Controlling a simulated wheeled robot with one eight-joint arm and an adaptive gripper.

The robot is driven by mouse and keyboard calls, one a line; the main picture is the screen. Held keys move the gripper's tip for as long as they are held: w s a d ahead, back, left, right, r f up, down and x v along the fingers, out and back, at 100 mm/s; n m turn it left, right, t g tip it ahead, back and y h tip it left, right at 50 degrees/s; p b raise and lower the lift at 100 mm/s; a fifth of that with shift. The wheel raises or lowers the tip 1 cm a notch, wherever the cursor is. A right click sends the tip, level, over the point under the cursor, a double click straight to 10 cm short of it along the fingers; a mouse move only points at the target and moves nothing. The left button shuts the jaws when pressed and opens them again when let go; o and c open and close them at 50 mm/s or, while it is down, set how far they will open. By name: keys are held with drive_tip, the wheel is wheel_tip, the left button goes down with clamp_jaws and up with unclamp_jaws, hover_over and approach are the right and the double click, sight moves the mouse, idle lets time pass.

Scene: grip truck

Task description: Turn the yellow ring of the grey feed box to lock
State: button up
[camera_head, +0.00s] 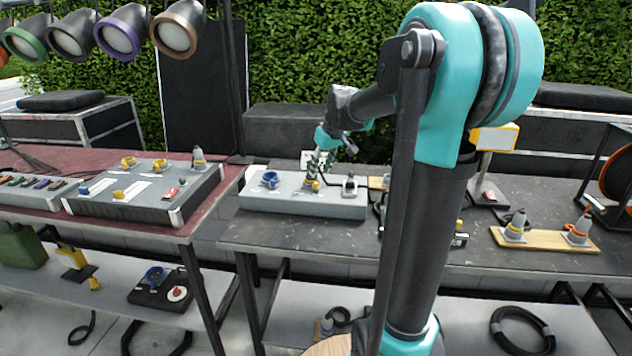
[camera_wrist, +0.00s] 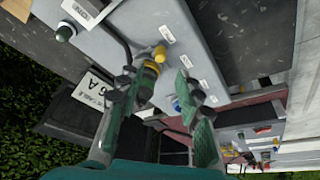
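The grey feed box (camera_head: 290,203) stands on the left end of the dark table in the head view, and its labelled face (camera_wrist: 205,65) fills the upper middle of the wrist view. A yellow ring (camera_wrist: 152,67) sits on a dark connector at the box, with a yellow knob (camera_wrist: 160,53) close by. My gripper (camera_wrist: 158,84) is open, its fingers apart. The ring shows between the fingertips, nearer the left finger; I cannot tell whether they touch. In the head view my gripper (camera_head: 317,165) is over the middle of the box and partly hides the connector.
A blue socket (camera_head: 269,179) and a grey plug (camera_head: 350,184) sit at either side of the gripper on the box. A larger grey panel (camera_head: 150,212) stands on the red table to the left.

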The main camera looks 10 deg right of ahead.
sight(316, 182)
drive_tip(key=x, duration=0.6)
drive_tip(key=shift+f, duration=0.25)
clamp_jaws()
